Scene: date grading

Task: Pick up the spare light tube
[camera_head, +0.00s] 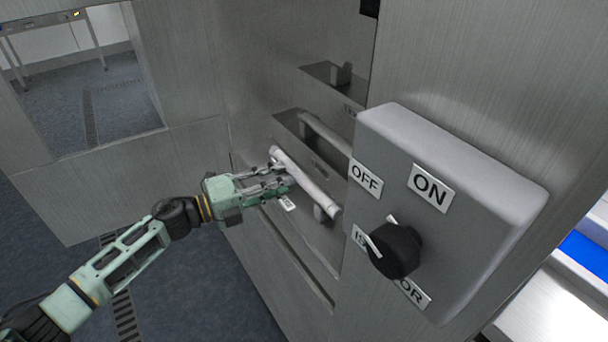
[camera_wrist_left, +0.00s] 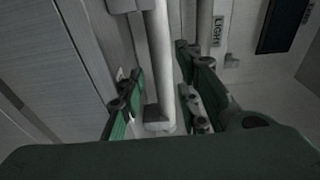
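A white light tube (camera_head: 312,188) lies slanted on a holder on the metal panel; a small white tag (camera_head: 287,202) beside it is too small to read. My left gripper (camera_head: 278,180) is at the upper part of this tube. In the left wrist view the tube (camera_wrist_left: 160,62) runs between the two open fingers of the gripper (camera_wrist_left: 160,98), with gaps on both sides. My right gripper is not in view.
A grey switch box (camera_head: 470,165) with a black knob (camera_head: 393,248) and ON, OFF labels juts out right of the tubes. Another recess (camera_head: 335,75) lies above. A window opening (camera_head: 85,85) is at left. Open floor (camera_head: 195,290) lies below.

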